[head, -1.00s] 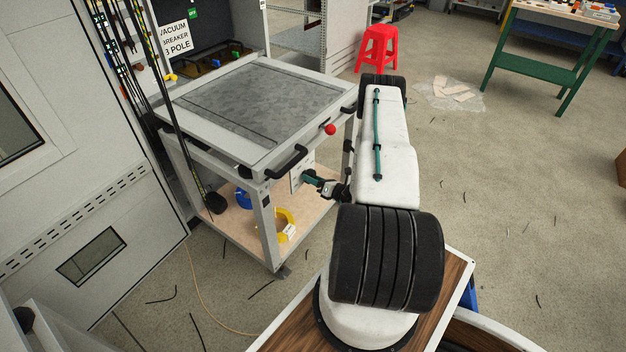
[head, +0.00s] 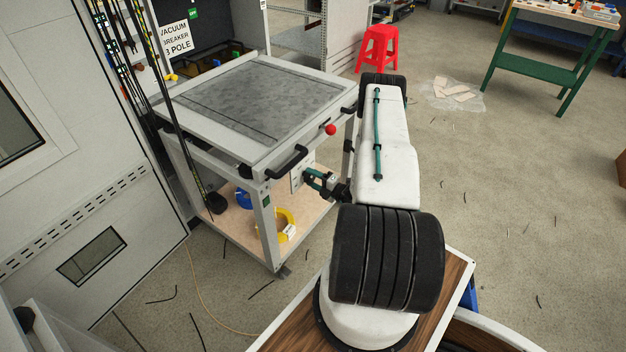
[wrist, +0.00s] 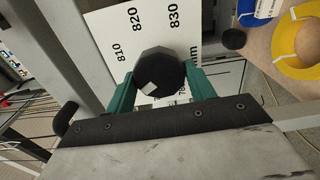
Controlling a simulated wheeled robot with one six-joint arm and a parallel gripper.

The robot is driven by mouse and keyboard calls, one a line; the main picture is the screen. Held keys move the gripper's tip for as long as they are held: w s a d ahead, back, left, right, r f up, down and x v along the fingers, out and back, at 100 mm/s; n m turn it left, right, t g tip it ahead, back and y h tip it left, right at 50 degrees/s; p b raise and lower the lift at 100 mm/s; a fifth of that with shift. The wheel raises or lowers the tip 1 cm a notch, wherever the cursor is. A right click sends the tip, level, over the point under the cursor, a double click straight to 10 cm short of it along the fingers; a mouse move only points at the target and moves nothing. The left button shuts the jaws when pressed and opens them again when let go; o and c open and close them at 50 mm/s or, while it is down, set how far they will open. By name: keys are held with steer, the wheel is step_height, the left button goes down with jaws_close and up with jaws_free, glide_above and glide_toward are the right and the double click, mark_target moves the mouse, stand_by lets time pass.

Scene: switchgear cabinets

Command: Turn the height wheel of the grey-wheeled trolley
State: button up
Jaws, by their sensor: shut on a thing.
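The trolley (head: 262,200) stands left of my arm in the head view, with a grey top plate and a light frame. Its height wheel (wrist: 160,72) is a black faceted knob with a pale mark, in front of a white scale plate (wrist: 118,25) with numbers such as 810, 820 and 830. My gripper (wrist: 161,88) has a green finger on each side of the wheel and is shut on it. In the head view my gripper (head: 316,180) is at the trolley's right side, below the top; the wheel is hidden there.
A black handle (head: 288,162) and a red knob (head: 330,130) are on the trolley's near edge, above my gripper. A yellow ring (head: 286,222) and a blue one (head: 243,198) lie on its lower shelf. A red stool (head: 378,48) stands behind. The floor at right is mostly clear.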

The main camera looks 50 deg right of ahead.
steer(key=shift+m, duration=0.7)
steer(key=o, duration=1)
steer(key=shift+s, duration=0.1)
steer(key=s, duration=0.7)
steer(key=shift+s+d, duration=0.3)
steer(key=shift+d, duration=0.05)
